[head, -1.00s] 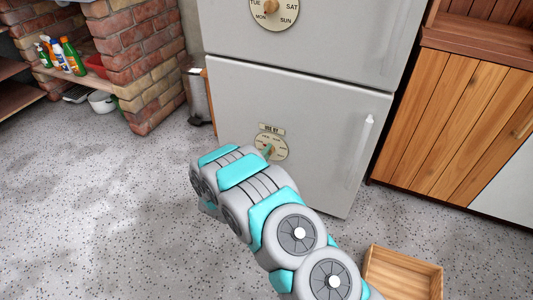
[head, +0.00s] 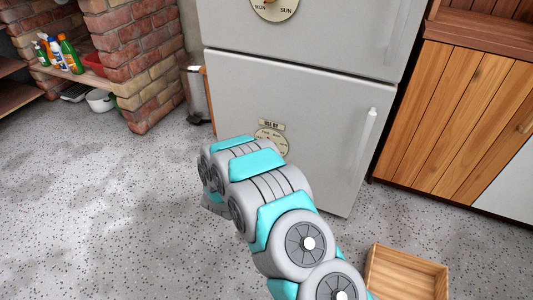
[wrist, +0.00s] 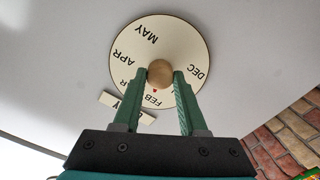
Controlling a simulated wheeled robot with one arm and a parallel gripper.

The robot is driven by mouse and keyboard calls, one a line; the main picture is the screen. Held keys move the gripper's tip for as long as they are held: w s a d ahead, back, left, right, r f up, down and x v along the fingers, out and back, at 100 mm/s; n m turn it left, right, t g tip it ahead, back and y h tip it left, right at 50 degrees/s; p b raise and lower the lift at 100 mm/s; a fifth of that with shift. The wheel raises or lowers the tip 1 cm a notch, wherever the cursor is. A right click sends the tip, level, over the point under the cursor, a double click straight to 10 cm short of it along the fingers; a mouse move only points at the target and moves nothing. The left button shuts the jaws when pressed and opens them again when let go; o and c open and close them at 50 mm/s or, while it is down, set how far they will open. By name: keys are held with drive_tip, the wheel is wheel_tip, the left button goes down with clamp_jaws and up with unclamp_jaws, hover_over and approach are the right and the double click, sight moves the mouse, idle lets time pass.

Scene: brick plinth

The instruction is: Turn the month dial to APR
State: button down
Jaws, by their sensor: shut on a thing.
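The month dial (wrist: 187,40) is a round cream disc on the white fridge door, with a wooden knob (wrist: 160,73) at its centre. In the wrist view MAY, APR, FEB and DEC are readable; other labels are partly covered by my fingers. A small red mark shows just below the knob, on the FEB side. My gripper (wrist: 160,78) has its green fingers on both sides of the knob, shut on it. In the head view my arm covers the lower part of the dial (head: 268,134), and the fingers are hidden.
A USE BY plate (head: 271,124) sits above the dial in the head view. The fridge handle (head: 369,130) is to the right. A wooden crate (head: 404,275) stands on the floor at lower right.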

drive_tip(key=shift+d+f+m+t+b, duration=0.15)
drive_tip(key=shift+m+b, duration=2.05)
drive_tip(key=shift+m, duration=2.5)
drive_tip(key=shift+a+m+t+b, duration=0.15)
drive_tip(key=shift+m+b, duration=2)
drive_tip(key=shift+m, duration=2.55)
drive_tip(key=shift+c, duration=2.3)
unclamp_jaws()
drive_tip(key=shift+s, duration=0.15)
drive_tip(key=v, duration=0.7)
drive_tip(key=shift+s+p, duration=0.3)
drive_tip(key=shift+p, duration=0.1)
drive_tip(key=shift+a, duration=0.1)
